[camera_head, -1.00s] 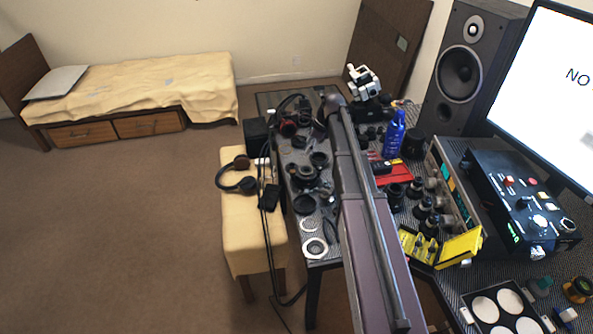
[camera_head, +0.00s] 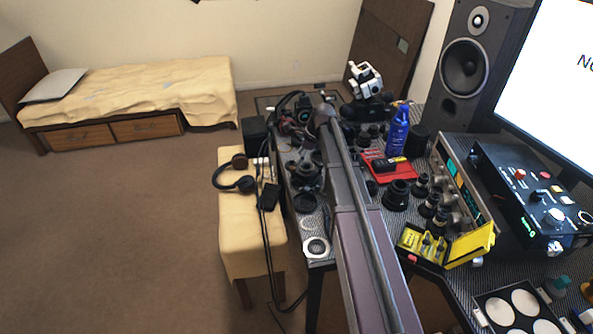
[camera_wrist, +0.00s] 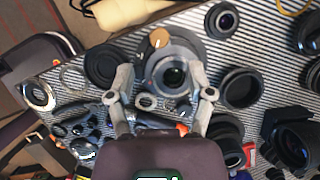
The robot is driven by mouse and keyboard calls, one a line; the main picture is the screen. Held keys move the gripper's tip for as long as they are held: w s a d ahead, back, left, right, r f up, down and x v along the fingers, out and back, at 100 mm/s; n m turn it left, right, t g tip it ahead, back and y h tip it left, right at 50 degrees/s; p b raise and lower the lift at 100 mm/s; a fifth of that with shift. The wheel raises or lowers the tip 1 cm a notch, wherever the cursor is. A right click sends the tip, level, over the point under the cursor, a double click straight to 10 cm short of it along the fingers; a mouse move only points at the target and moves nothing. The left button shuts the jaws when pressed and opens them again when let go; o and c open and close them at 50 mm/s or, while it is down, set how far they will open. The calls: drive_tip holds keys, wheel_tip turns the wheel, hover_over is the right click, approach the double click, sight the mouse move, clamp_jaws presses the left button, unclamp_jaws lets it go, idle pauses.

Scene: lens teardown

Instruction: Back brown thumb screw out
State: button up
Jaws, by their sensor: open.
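The brown thumb screw (camera_wrist: 159,38) shows in the wrist view as a small tan-brown knob at the upper rim of a grey round mount. A lens with dark glass (camera_wrist: 174,76) sits in the middle of this mount. My gripper (camera_wrist: 160,96) is open, with one finger left and one right of the lens's lower part. The brown screw lies beyond the fingertips, apart from them, and nothing is held. In the head view, my arm hides part of the table, and I cannot make out the thumb screw or the fingertips there.
Dark lens rings (camera_wrist: 240,87) and lens barrels crowd the striped table around the mount. A blue bottle (camera_head: 397,131), a red mat (camera_head: 376,168) and a yellow case (camera_head: 447,244) stand right of my arm. The carpet (camera_head: 120,230) at left is clear.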

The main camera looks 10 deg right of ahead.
sight(294, 167)
drive_tip(key=shift+b+x, duration=2.05)
drive_tip(key=shift+x, duration=0.5)
clamp_jaws()
drive_tip(key=shift+d, duration=0.1)
